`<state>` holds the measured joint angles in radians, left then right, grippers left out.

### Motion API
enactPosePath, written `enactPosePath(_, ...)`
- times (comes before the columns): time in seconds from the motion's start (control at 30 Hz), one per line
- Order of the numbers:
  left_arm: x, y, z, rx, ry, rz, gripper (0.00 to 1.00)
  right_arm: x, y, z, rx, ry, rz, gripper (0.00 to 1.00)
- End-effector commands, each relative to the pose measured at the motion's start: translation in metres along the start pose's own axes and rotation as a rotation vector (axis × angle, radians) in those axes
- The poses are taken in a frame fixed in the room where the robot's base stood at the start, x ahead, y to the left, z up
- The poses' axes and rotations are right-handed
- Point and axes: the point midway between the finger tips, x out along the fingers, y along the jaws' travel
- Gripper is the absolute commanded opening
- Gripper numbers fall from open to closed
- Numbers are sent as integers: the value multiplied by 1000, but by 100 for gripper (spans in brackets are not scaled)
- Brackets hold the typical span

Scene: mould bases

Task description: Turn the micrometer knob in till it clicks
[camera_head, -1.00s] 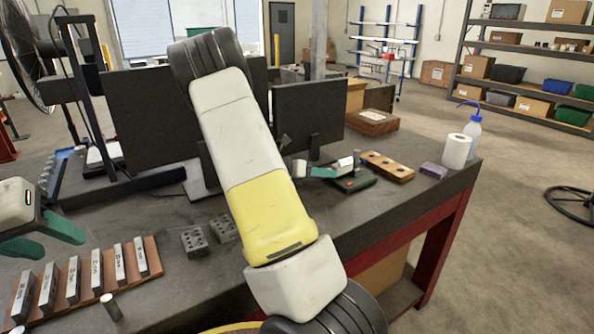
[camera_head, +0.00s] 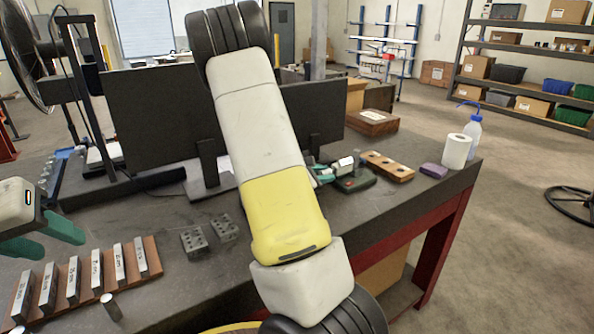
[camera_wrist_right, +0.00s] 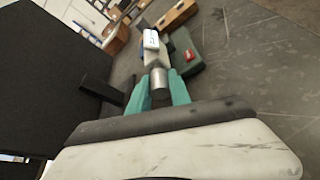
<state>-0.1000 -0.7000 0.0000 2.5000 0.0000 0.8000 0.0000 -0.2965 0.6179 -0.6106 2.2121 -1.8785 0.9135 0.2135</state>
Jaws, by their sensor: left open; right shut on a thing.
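The micrometer (camera_head: 343,163) lies in a dark green stand (camera_head: 358,182) with a red part, toward the back right of the bench. In the right wrist view the micrometer's white-labelled body (camera_wrist_right: 151,40) points away from me, with its silver cylindrical knob (camera_wrist_right: 159,82) nearest. My right gripper (camera_wrist_right: 160,90) is shut on this knob, one teal finger on each side. In the head view my right gripper (camera_head: 320,174) is mostly hidden behind my right arm. My left gripper (camera_head: 50,237) is open and empty over the bench at the left edge, away from the micrometer.
A wooden block with holes (camera_head: 387,166), a purple block (camera_head: 432,170), a white roll (camera_head: 456,152) and a bottle (camera_head: 473,132) stand right of the stand. Several metal blocks sit on a wooden rack (camera_head: 150,250) at front left.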

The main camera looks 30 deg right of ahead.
Motion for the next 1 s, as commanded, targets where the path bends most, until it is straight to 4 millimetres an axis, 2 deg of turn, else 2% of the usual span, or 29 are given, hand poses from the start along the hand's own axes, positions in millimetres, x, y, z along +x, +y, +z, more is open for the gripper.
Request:
enactPosePath(0.6,0,0,0,0,0,0,46,0,-1,-1,506,-1,209,0)
enactPosePath(1.0,0,0,0,0,0,0,46,0,-1,0,677,-1,280,0)
